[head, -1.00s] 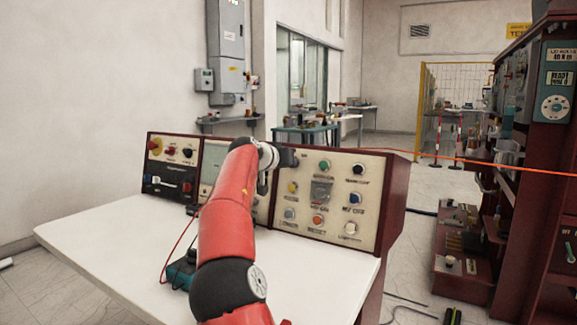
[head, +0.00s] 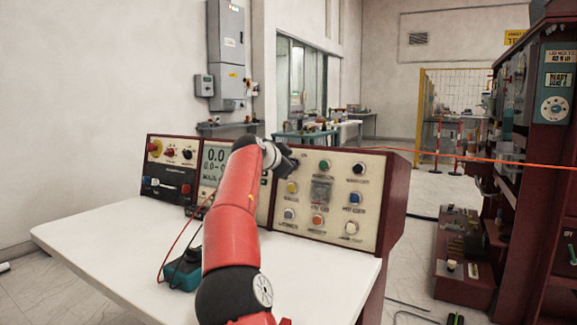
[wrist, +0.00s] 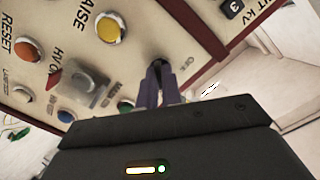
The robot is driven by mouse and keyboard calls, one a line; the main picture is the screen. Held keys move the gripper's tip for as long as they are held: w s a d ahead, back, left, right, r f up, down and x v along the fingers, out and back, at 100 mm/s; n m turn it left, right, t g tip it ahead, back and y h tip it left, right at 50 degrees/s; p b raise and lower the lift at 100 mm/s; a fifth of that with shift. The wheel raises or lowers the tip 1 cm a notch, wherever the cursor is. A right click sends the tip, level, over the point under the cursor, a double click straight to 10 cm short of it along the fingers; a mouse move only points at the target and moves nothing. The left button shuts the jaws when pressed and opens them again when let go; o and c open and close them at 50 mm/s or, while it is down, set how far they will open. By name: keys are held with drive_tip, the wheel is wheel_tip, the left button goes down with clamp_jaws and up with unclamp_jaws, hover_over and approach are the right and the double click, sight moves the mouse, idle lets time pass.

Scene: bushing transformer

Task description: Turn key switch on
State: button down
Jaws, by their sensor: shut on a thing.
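The key switch (wrist: 157,63) is at the upper corner of the cream control panel (head: 333,215), near a small printed label. In the wrist view only its dark edge shows; the fingers hide the rest. My gripper (wrist: 160,76) is shut on the key switch, its two dark fingers close together at the panel face. In the head view my gripper (head: 288,163) is at the panel's upper left, and the key switch is hidden behind it. The angle of the key cannot be told.
A yellow button (wrist: 109,27), an orange reset button (wrist: 15,47) and other knobs sit near the fingers. A display (head: 214,160) reading 0.0 stands left of my arm. A blue-green box (head: 183,270) with a red lead lies on the white desk (head: 110,240).

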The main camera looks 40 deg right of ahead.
drive_tip(key=shift+f+m, duration=0.1)
drive_tip(key=shift+m, duration=0.5)
drive_tip(key=c, duration=1.6)
unclamp_jaws()
drive_tip(key=b+v, duration=0.3)
drive_tip(key=v, duration=0.5)
drive_tip(key=shift+d, duration=0.1)
